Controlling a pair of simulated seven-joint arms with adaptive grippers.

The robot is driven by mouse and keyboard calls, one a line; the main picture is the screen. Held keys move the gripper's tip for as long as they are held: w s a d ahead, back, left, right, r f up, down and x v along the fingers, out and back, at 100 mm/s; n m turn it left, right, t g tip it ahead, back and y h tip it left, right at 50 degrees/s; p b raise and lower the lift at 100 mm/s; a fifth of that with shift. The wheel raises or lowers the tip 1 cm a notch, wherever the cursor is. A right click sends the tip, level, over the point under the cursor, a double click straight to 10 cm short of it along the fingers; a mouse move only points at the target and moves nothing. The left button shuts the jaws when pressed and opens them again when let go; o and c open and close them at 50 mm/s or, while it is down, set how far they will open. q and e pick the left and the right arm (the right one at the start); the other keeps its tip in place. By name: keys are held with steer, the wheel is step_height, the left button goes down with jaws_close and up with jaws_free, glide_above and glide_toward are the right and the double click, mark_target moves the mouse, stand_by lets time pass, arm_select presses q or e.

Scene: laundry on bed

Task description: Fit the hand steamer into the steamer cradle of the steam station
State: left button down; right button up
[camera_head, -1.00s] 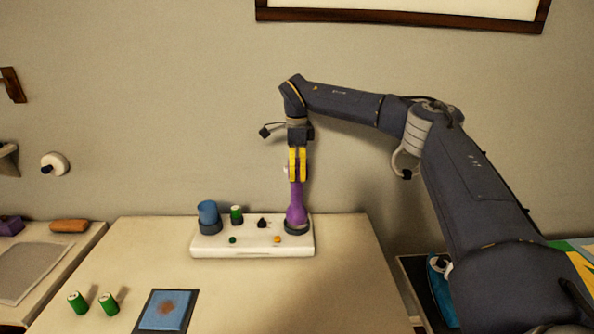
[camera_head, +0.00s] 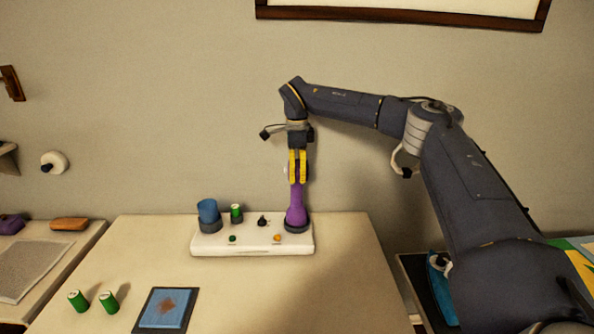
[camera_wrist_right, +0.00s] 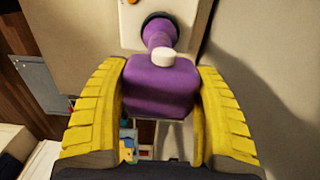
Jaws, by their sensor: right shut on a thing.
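The purple hand steamer (camera_head: 296,206) stands upright with its lower end in the dark ring of the steamer cradle (camera_head: 298,226), at the right end of the white steam station (camera_head: 258,243). My right gripper (camera_head: 297,178) is above it, pointing down, with its yellow fingers shut on the steamer's top. In the right wrist view the steamer (camera_wrist_right: 160,85) sits between both yellow fingers, and its narrow end reaches the dark cradle ring (camera_wrist_right: 160,25). How deep it sits inside the ring is hidden. My left gripper is not in view.
The station also holds a blue cup (camera_head: 208,210), a green cylinder (camera_head: 236,213), a black knob (camera_head: 262,221) and small buttons. Two green cylinders (camera_head: 78,300) and a blue stained square on a dark pad (camera_head: 165,308) lie at the front left. The table's right front is clear.

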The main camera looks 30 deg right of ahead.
steer(key=shift+f, duration=1.05)
steer(key=o, duration=1.6)
steer(key=shift+o, duration=0.2)
step_height(320, 180, up, 12)
steer(key=shift+f, duration=0.1)
